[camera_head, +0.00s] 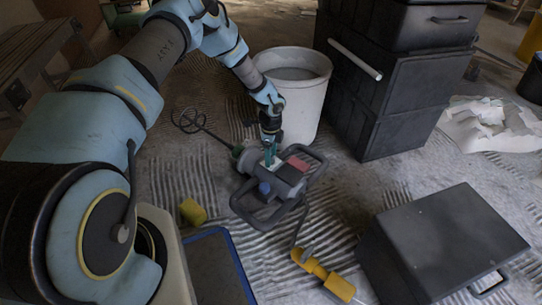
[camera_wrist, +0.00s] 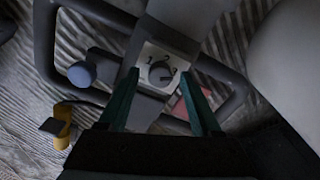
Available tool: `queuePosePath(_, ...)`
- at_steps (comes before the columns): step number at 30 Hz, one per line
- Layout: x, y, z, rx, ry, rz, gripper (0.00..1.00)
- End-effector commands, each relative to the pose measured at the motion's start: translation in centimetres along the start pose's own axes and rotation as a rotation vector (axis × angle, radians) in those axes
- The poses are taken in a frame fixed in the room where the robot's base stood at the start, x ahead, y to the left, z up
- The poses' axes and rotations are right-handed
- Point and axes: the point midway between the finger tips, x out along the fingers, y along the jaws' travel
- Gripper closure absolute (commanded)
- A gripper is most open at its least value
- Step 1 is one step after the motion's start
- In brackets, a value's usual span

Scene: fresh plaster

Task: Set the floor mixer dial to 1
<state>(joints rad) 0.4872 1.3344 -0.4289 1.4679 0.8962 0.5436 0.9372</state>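The floor mixer (camera_head: 246,205) is a grey-framed tool lying on the ridged floor, with a whisk paddle (camera_head: 188,121) to its left. In the wrist view its dial (camera_wrist: 161,74) is a dark round knob on a pale plate (camera_wrist: 150,50) marked 1, 2 and 3. I cannot tell surely which number the pointer faces. My gripper (camera_wrist: 160,76) is open, its two green fingers pointing at the plate, one on each side of the dial. In the head view my gripper (camera_head: 270,157) is just above the mixer; contact cannot be told. The dial is too small to read there.
A blue knob (camera_wrist: 82,73) and a red patch (camera_wrist: 190,96) are on the mixer near the dial. A white bucket (camera_head: 304,95) stands close behind my gripper. Black stacked crates (camera_head: 400,110) stand right of it, and a dark box (camera_head: 440,240) sits front right.

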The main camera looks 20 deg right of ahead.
Motion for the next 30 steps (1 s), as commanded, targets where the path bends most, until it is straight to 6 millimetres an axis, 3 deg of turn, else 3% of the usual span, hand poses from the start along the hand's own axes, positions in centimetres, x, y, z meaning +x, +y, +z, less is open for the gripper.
queuePosePath(2,-0.01,0.0,0.0,0.0,0.0,0.0,0.45)
queuePosePath(17,-0.02,0.0,0.0,0.0,0.0,0.0,1.0)
queuePosePath(30,-0.07,0.01,0.0,-0.029,0.0,0.0,1.0)
